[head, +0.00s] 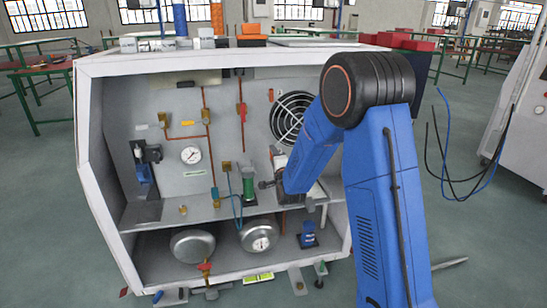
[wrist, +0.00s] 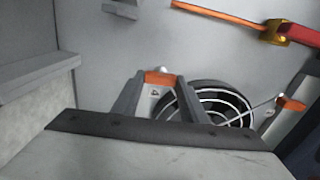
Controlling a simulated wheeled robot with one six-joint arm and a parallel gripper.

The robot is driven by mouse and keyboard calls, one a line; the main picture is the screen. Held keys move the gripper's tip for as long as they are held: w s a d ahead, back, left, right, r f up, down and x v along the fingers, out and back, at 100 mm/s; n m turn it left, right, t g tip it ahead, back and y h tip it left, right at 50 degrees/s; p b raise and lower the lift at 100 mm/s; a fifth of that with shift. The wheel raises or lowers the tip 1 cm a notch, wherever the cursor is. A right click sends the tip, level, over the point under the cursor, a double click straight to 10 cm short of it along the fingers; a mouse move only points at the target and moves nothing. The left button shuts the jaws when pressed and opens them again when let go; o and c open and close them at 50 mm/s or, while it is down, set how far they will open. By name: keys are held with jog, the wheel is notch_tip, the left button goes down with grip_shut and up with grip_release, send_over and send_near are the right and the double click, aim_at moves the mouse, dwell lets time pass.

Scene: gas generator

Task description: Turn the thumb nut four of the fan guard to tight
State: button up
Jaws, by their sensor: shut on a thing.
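The round fan guard (head: 290,118), dark with pale rings, is on the back wall of the cabinet, partly behind my arm in the head view. In the wrist view the fan guard (wrist: 218,106) shows behind and to the right of my gripper (wrist: 157,82). The two grey fingers stand on either side of a small orange-topped part (wrist: 160,78) with a white tip, apparently the thumb nut, and are shut on it. A similar orange part (wrist: 292,103) is at the right. The nut's number and turn angle cannot be read. My arm hides the fingertips in the head view.
The open white cabinet (head: 90,130) holds a gauge (head: 191,155), copper pipes, a green cylinder (head: 249,187) and round tanks (head: 194,246) below its shelf. In the wrist view a red-handled brass valve (wrist: 275,32) and orange pipe are at the upper right.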

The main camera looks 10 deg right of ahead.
jog(key=shift+f+m, duration=0.1)
jog(key=shift+m, duration=0.3)
jog(key=o, duration=1)
jog(key=shift+o, duration=0.2)
